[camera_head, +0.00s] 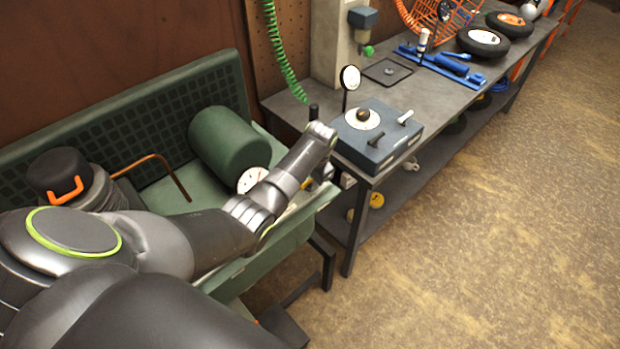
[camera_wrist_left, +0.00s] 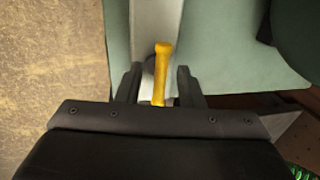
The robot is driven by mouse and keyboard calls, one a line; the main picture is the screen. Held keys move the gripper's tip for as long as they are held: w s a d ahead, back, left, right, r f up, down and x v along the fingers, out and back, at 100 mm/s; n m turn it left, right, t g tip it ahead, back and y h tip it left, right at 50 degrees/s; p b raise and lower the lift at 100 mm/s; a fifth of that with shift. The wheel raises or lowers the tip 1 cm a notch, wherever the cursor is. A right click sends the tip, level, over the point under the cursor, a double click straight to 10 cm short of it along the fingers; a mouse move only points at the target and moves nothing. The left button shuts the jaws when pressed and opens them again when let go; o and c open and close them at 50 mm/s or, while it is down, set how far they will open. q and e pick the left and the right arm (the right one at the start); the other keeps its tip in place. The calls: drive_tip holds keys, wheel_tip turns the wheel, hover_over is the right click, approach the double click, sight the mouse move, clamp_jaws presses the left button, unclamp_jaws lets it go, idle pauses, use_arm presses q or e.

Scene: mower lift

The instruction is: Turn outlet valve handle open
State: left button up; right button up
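The outlet valve handle is a yellow lever (camera_wrist_left: 160,72) in the left wrist view. It stands out from a pale grey strip on the green unit and reaches in between the fingers of my left gripper (camera_wrist_left: 157,84). The two dark fingers are apart, one on each side of the lever, with a visible gap on both sides. In the head view my left arm reaches across the green unit, and my left gripper (camera_head: 322,168) is at its right end, mostly hidden by the wrist. The lever cannot be made out clearly there. My right gripper is not in view.
A grey workbench (camera_head: 425,100) with a blue-grey box (camera_head: 378,138) stands close to the right of my gripper. The floor (camera_head: 500,240) at right is clear.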

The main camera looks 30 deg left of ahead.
use_arm(q)
clamp_jaws()
